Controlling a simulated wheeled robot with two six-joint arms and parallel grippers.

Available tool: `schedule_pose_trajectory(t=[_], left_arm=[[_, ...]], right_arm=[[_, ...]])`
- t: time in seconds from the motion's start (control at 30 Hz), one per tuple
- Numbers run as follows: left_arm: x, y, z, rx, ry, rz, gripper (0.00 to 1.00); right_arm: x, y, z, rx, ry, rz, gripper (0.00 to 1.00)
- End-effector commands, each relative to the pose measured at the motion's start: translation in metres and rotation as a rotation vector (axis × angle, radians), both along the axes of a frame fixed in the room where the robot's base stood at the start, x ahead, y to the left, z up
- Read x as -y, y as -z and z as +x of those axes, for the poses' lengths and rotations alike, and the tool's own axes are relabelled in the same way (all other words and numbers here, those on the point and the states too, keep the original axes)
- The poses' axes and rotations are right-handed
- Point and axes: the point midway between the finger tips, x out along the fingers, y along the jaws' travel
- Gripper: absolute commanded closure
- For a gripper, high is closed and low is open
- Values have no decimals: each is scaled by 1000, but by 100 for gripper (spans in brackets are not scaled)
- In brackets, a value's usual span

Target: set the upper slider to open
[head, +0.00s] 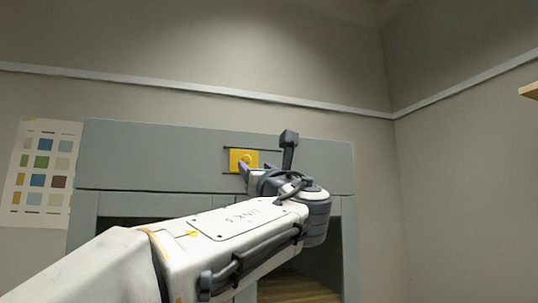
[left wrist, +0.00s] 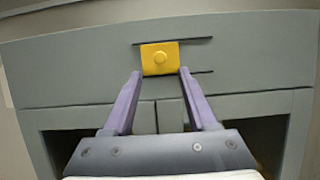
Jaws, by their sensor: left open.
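My left gripper (head: 257,170) is open in front of the panel. In the left wrist view its two purple fingers (left wrist: 158,82) reach toward the slider's lower left and right edges; I cannot tell whether they touch it. No open or closed label is legible.
Dark open bays (left wrist: 75,125) lie below the panel. A chart of colour swatches (head: 42,172) hangs on the wall at left. A wooden shelf edge (head: 530,91) shows at far right. The wall above the cabinet is clear.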

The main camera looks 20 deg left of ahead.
Motion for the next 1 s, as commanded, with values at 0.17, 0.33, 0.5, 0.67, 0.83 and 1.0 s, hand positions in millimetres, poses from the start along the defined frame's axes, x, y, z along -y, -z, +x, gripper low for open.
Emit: schedule_pose_trajectory(t=[0.17,0.33,0.5,0.67,0.83,1.0], left_arm=[[-20,-19,27,-2,-4,-1,42],[-34,-29,49,-2,-1,-3,42],[-42,-33,62,-1,2,-4,42],[-44,-33,65,0,2,-4,42],[-44,-32,65,0,4,-5,42],[-44,-32,65,0,4,-5,100]], right_arm=[[0,-27,0,0,-4,0,41],[0,-43,0,1,-7,0,41],[0,-51,0,1,-9,0,41],[0,-52,0,1,-9,0,41],[0,-51,0,1,-9,0,41],[0,-51,0,1,-9,0,41]])
